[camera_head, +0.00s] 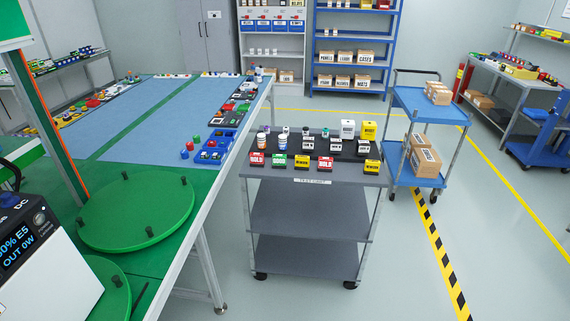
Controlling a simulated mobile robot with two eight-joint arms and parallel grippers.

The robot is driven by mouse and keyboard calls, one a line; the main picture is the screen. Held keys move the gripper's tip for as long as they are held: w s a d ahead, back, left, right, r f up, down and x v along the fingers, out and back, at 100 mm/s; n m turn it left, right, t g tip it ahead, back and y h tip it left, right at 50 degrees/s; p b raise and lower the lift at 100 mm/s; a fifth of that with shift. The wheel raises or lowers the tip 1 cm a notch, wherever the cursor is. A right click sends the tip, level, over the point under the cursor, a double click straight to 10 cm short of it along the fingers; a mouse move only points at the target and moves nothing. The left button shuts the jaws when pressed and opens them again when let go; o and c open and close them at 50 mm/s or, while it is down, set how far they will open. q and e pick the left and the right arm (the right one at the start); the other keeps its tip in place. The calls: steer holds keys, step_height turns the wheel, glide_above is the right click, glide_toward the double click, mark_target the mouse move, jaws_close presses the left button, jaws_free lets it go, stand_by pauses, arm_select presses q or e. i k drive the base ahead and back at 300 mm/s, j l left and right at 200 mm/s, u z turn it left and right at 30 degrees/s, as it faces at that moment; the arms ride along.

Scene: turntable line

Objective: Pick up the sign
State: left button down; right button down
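Several small signs stand in a row along the front of the grey cart's top. A red sign reading HOLD (257,160) is at the left end, with a green sign (279,161) to its right. Then come a yellow sign (302,163), another red sign (325,164) and, at the right end, another yellow sign (372,167). The smaller lettering is hard to read. Which one the task means cannot be told from the picture. Neither of my grippers is in view, and nothing is seen touching the signs.
A blue trolley (430,105) with cartons stands right. Floor in front of the cart is clear.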

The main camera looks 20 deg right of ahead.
mark_target(372, 166)
steer(key=z, duration=1)
